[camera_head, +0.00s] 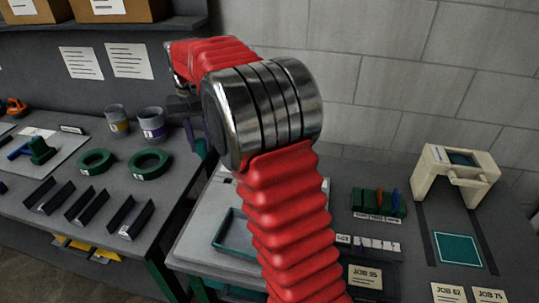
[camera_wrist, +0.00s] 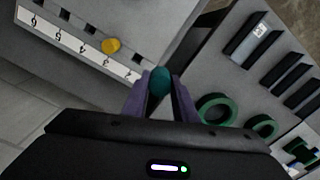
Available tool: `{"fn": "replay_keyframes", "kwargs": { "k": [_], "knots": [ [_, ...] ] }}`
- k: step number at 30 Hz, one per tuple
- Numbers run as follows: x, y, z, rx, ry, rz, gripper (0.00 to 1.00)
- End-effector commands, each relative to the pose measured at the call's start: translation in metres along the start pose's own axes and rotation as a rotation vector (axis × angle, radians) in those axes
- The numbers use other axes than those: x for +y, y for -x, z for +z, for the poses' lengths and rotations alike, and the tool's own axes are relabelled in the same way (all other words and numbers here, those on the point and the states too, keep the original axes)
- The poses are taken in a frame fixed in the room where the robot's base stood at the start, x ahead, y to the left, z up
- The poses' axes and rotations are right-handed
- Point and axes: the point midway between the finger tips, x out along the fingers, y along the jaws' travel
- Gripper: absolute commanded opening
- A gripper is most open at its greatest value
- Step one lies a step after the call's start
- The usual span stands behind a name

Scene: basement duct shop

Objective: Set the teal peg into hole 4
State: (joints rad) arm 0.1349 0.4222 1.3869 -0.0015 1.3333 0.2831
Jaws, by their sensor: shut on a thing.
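The teal peg (camera_wrist: 160,81) is between the purple fingers of my gripper (camera_wrist: 161,92) in the wrist view, with its rounded end showing. My gripper is shut on it, over the gap between two benches. To its left is a light board with a row of square dark holes and a white number strip (camera_wrist: 82,49). A yellow peg (camera_wrist: 111,45) stands in one hole; the holes beside it look empty. The small, turned numbers are hard to read, so I cannot tell hole 4 for sure. In the head view my arm hides most of the board.
Two green rings (camera_wrist: 217,108) and several dark angle pieces lie on the left bench. Two cups (camera_head: 152,124) stand behind them. Right of my arm are a green block with coloured pieces (camera_head: 378,203), a cream arch (camera_head: 455,172) and a teal square (camera_head: 458,249).

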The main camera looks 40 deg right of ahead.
Motion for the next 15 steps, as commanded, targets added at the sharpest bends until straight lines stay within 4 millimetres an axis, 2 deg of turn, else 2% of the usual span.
{"fn": "replay_keyframes", "kwargs": {
  "k": [1, 3, 12, 15],
  "knots": [
    [0.019, -0.003, 0.001, -0.001, -0.026, 0.0, 0.03],
    [0.042, -0.009, 0.003, -0.001, -0.056, 0.0, 0.03],
    [0.137, -0.032, 0.023, -0.001, -0.188, -0.001, 0.03],
    [0.161, -0.039, 0.032, -0.001, -0.225, -0.001, 0.03]
  ]
}}
